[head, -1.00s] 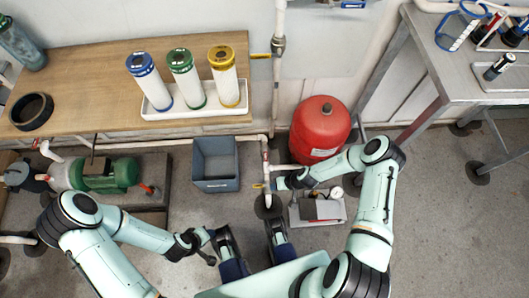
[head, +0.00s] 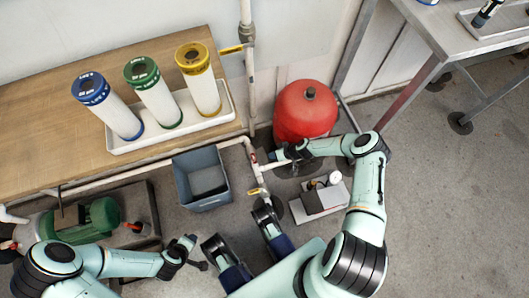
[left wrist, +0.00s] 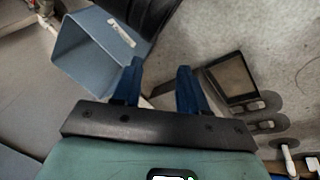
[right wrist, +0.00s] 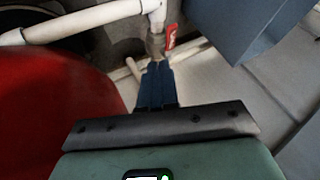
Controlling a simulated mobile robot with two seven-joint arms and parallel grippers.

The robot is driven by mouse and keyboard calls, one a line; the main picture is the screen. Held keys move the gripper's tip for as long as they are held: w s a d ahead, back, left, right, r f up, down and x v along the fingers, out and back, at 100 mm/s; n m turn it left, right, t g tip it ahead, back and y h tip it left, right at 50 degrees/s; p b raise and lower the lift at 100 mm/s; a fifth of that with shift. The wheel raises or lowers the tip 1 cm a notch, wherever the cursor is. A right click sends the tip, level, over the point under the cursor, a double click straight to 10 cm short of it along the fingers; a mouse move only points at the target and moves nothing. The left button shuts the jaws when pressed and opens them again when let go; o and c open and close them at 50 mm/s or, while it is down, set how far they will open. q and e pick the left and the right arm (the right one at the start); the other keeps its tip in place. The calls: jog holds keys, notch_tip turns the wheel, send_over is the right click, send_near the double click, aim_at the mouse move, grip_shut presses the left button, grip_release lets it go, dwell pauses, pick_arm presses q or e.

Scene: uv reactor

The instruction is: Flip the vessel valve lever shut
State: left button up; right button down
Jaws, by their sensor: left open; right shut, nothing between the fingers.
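A small valve with a red lever (head: 254,157) sits on the white pipe left of the red vessel (head: 306,112). In the right wrist view the red lever (right wrist: 171,36) stands along the pipe, just beyond the fingertips and slightly right of them. My right gripper (head: 277,157) is shut and empty, pointing left at the valve from the vessel's front. Its fingertips (right wrist: 157,64) look close to the valve; whether they touch is unclear. My left gripper (head: 198,252) is open and empty, low at the left; its spread fingers show in the left wrist view (left wrist: 160,72).
A yellow lever (head: 256,191) is lower on the same pipe, and another yellow lever (head: 231,49) is on the wall pipe. A blue-grey bin (head: 184,192) stands left of the pipe. A small grey platform (head: 335,203) with a gauge is right of it.

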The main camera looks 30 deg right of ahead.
aim_at(253, 157)
pick_arm(q)
jog(key=s+a+f+g+b, duration=0.1)
jog(key=s+f+g+b, duration=0.1)
jog(key=s+f+b, duration=0.2)
jog(key=s+f, duration=0.2)
jog(key=s, duration=0.1)
jog(key=shift+a+f+g, duration=0.15)
jog(key=shift+f+g, duration=0.15)
jog(key=shift+f, duration=0.05)
pick_arm(e)
jog(key=x, duration=0.9)
jog(key=shift+w+a+f, duration=0.15)
jog(key=shift+w+f, duration=0.1)
jog(key=shift+f, duration=0.05)
pick_arm(q)
jog(key=shift+w+r, duration=0.1)
jog(key=shift+w, duration=0.05)
pick_arm(e)
jog(key=shift+a, duration=0.1)
pick_arm(q)
jog(key=shift+w+r, duration=0.15)
jog(key=shift+w, duration=0.15)
pick_arm(e)
jog(key=shift+s+a+m, duration=0.1)
jog(key=shift+a+m, duration=0.1)
jog(key=shift+m, duration=0.2)
